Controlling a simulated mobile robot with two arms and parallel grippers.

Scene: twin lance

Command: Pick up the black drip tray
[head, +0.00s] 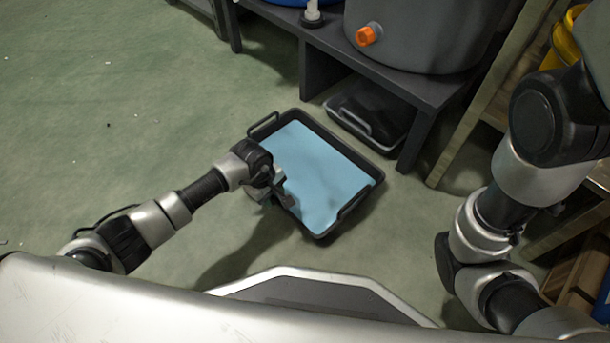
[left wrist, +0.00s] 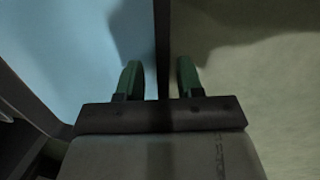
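A black drip tray (head: 359,205) lies flat on the floor in the head view, with a light blue surface inside it and raised handles at two ends. My left gripper (head: 281,196) is at the tray's left side. In the left wrist view, its two green fingers (left wrist: 158,74) stand apart on either side of the thin black tray wall (left wrist: 162,38), with gaps between the wall and both fingers. The blue inside shows to the left of the wall and floor to the right. My right gripper is out of view; only my right arm shows.
A second black tray (head: 372,115) sits under a dark bench (head: 408,86) just behind. A grey drum (head: 420,35) with an orange tap (head: 368,35) stands on the bench. A wooden rack (head: 462,130) is at right. The green floor (head: 120,110) at left is clear.

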